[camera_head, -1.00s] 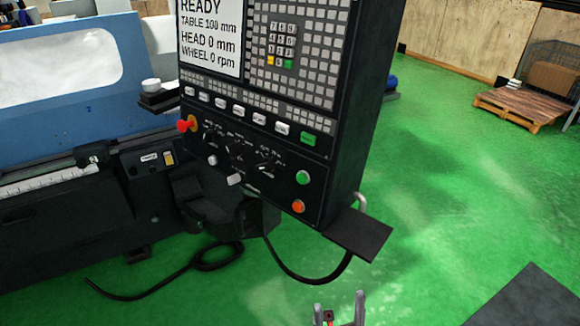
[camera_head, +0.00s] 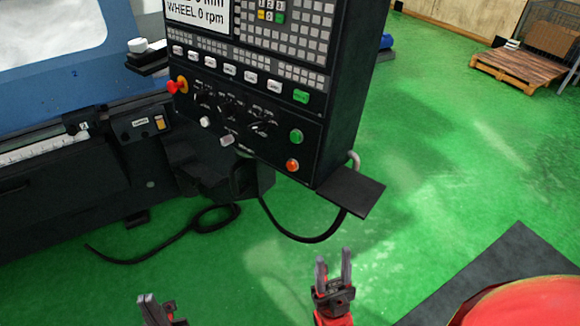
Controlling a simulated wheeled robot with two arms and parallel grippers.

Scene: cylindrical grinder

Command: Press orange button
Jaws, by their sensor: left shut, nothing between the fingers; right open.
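The orange button (camera_head: 292,165) is at the lower right of the black control panel (camera_head: 318,150), below a round green button (camera_head: 296,136). My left gripper (camera_head: 148,298) is at the bottom edge, left of centre, shut and empty, well below the panel. My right gripper (camera_head: 333,262) is at the bottom centre, open and empty, pointing up. It is below and a little right of the orange button, apart from the panel. Nothing covers the button.
A red emergency knob (camera_head: 173,87) sits at the panel's left. A small black shelf (camera_head: 350,190) juts from the panel's lower right, with a cable (camera_head: 300,238) hanging below. A blue machine (camera_head: 60,70) stands left. A wooden pallet (camera_head: 518,70) is far right. Green floor is open.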

